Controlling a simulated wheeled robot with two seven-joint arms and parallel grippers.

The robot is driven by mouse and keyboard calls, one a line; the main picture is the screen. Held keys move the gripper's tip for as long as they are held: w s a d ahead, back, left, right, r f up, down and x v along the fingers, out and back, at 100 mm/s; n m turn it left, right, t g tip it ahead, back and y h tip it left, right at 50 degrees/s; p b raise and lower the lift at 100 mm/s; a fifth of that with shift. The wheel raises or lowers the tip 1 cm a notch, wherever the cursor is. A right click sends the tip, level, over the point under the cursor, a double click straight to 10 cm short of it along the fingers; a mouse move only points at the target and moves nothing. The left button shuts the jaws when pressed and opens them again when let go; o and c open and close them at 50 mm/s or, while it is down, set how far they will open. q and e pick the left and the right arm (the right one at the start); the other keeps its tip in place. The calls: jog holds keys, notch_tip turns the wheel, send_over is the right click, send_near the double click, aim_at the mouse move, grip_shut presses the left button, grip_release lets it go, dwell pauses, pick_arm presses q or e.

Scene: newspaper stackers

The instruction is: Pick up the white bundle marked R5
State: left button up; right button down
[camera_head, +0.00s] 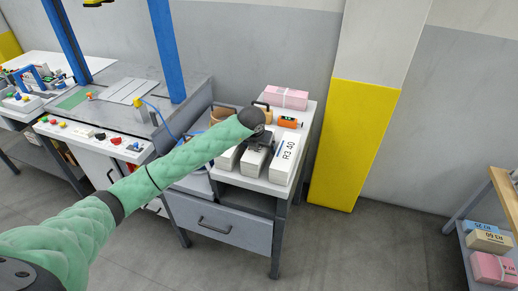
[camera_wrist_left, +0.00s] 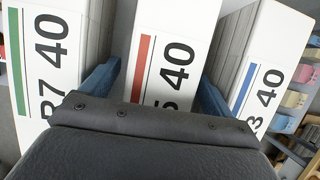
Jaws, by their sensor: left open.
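Three white bundles lie side by side on a small grey table (camera_head: 267,185). The middle one, the R5 bundle (camera_wrist_left: 165,55), has a red stripe and reads "5 40", with the first letter hidden by my gripper; it also shows in the head view (camera_head: 254,163). The R7 bundle (camera_wrist_left: 45,55) with a green stripe is on its left. The R3 bundle (camera_wrist_left: 255,65), with a blue stripe, is on its right and also shows in the head view (camera_head: 285,163). My left gripper (camera_head: 259,142) is open over the middle bundle, one finger on each side of it. My right gripper is out of view.
Behind the bundles are a pink bundle (camera_head: 285,98), an orange device (camera_head: 289,122) and a brown item (camera_head: 222,113). A yellow and white pillar (camera_head: 350,145) stands right of the table. A shelf with bundles (camera_head: 490,240) is at far right.

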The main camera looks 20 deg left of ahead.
pick_arm(q)
jog(key=shift+w+f, duration=0.15)
jog(key=shift+f, duration=0.25)
jog(key=c, duration=1.6)
jog(key=shift+r, duration=0.1)
jog(key=shift+c, duration=1.2)
